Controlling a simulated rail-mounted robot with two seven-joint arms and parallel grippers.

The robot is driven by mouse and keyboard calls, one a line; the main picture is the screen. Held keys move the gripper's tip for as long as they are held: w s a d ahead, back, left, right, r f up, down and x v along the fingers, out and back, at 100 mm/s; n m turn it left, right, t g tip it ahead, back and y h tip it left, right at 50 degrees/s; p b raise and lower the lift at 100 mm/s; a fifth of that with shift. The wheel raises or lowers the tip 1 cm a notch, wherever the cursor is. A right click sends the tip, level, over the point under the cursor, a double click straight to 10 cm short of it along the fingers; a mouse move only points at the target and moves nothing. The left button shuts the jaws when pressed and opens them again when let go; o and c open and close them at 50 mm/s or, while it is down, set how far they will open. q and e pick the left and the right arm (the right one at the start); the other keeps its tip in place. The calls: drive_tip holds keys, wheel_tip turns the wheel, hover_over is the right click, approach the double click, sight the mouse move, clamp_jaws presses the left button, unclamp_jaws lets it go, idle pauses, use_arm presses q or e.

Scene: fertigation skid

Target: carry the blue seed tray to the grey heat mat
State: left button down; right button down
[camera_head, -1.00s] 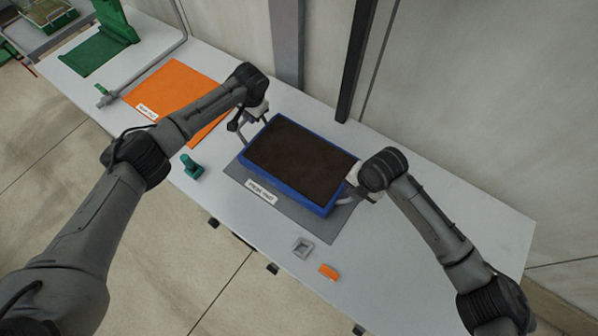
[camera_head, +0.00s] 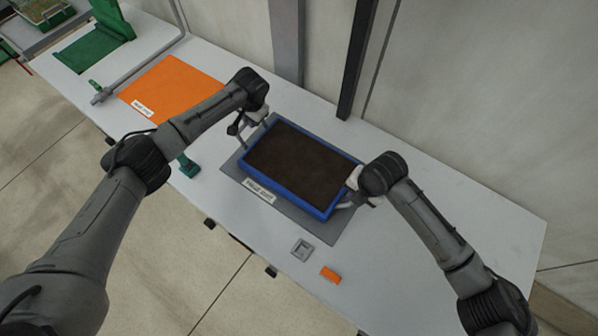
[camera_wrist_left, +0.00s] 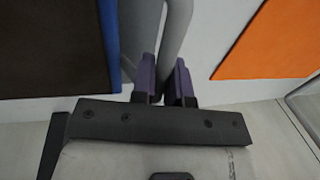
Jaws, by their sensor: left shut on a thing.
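The blue seed tray (camera_head: 283,190), full of dark soil, is level over the grey heat mat (camera_head: 312,228), whose labelled front edge shows. I cannot tell whether it touches the mat. My left gripper (camera_head: 243,124) is at the tray's left end, shut on its grey looped handle. In the left wrist view the two fingers (camera_wrist_left: 164,82) close around the handle (camera_wrist_left: 176,25), beside the tray's blue rim (camera_wrist_left: 110,42). My right gripper (camera_head: 350,196) is at the handle on the right end; its fingers are mostly hidden by the wrist.
An orange mat (camera_head: 170,83) lies left of the grey mat. A green object (camera_head: 189,166) stands near the front edge by my left arm. A small grey square part (camera_head: 301,249) and an orange block (camera_head: 330,275) lie in front. The right end of the bench is clear.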

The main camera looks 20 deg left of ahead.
use_arm(q)
drive_tip(key=c, duration=1.1)
unclamp_jaws()
use_arm(e)
drive_tip(key=c, duration=1.1)
unclamp_jaws()
drive_tip(key=shift+r, duration=0.15)
use_arm(q)
drive_tip(key=r, duration=0.4)
drive_tip(key=d+r, duration=0.1)
drive_tip(key=r, duration=0.2)
drive_tip(key=d+r, duration=0.1)
drive_tip(key=r, duration=0.3)
drive_tip(key=shift+s+d+r, duration=0.1)
drive_tip(key=shift+s+r, duration=0.1)
drive_tip(key=shift+r, duration=0.1)
use_arm(e)
drive_tip(key=r, duration=0.3)
drive_tip(key=d+r, duration=0.1)
drive_tip(key=r, duration=0.3)
drive_tip(key=d+r, duration=0.1)
drive_tip(key=r, duration=0.3)
drive_tip(key=shift+s+d+r, duration=0.1)
drive_tip(key=shift+s+r, duration=0.1)
drive_tip(key=shift+s, duration=0.05)
